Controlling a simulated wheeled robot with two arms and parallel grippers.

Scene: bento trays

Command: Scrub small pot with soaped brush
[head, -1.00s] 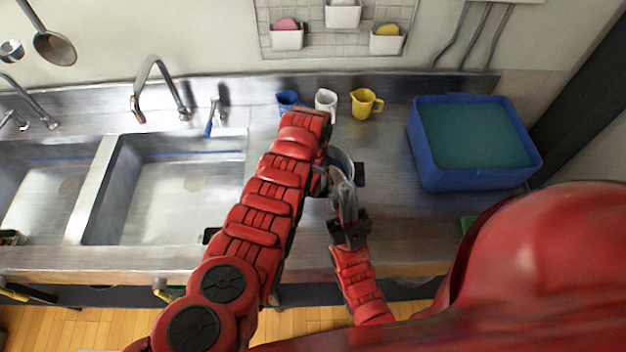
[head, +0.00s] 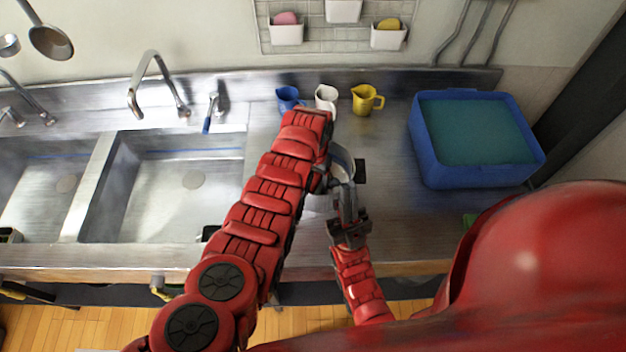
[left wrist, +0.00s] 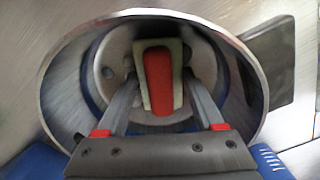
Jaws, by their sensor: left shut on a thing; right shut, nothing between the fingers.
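The small metal pot (head: 341,157) is on the counter, partly hidden behind my left arm; its dark handle (head: 361,172) points right. In the left wrist view the round pot (left wrist: 68,82) opens toward the camera. My left gripper (left wrist: 158,95) reaches inside it, shut on a red piece with a pale border, apparently the brush (left wrist: 158,80). Bristles, soap and any contact with the pot wall cannot be made out. In the head view my left gripper is mostly hidden by its arm. My right gripper (head: 347,205) is shut and empty just in front of the pot.
Blue (head: 288,98), white (head: 326,98) and yellow (head: 365,100) cups stand behind the pot. A blue water-filled tub (head: 430,165) is at right. A sink (head: 165,210) with a faucet (head: 150,80) lies left. Counter between pot and tub is clear.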

